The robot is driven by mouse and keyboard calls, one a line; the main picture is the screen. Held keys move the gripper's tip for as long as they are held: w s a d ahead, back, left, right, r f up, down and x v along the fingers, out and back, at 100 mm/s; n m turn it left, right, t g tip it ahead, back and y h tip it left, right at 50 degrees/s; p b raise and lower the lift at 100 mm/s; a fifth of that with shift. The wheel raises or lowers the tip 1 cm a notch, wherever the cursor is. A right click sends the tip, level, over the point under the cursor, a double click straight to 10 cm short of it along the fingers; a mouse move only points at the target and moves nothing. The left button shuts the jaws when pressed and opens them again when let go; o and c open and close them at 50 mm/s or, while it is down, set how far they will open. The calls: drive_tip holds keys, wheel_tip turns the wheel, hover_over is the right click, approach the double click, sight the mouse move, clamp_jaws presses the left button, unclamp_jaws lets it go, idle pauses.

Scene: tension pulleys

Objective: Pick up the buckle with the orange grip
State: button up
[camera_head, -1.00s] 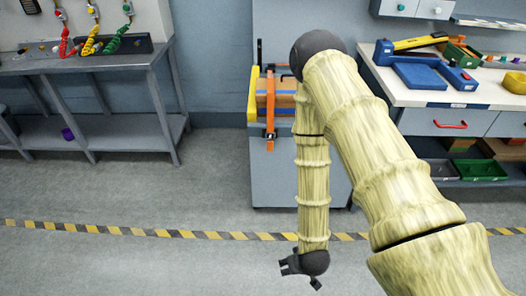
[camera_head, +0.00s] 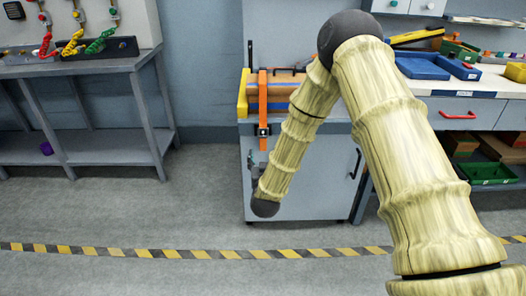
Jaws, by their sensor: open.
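An orange strap (camera_head: 262,95) runs down over the front edge of a grey cabinet, left of my arm. A small dark buckle (camera_head: 263,131) sits on it, with an orange end hanging just below. My gripper (camera_head: 251,157) is small and dark in this view, pointing up beside the cabinet front, a little below and left of the buckle. It is open and appears empty and apart from the buckle. My forearm hides part of the cabinet front and top.
The grey cabinet (camera_head: 310,190) carries a tan load with blue bands and a yellow end (camera_head: 242,94). A workbench (camera_head: 75,69) stands at left, with colored coiled hoses above. A white counter (camera_head: 470,83) with blue trays is at right. The floor in front is clear.

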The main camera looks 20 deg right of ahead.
sight(263, 138)
drive_tip(key=shift+r+b+x, duration=0.1)
drive_tip(key=shift+b+x, duration=0.45)
drive_tip(key=shift+x, duration=2.25)
drive_tip(key=shift+r+b+x, duration=0.15)
drive_tip(key=shift+b+x, duration=0.35)
drive_tip(key=shift+x, duration=2.35)
drive_tip(key=c, duration=1.1)
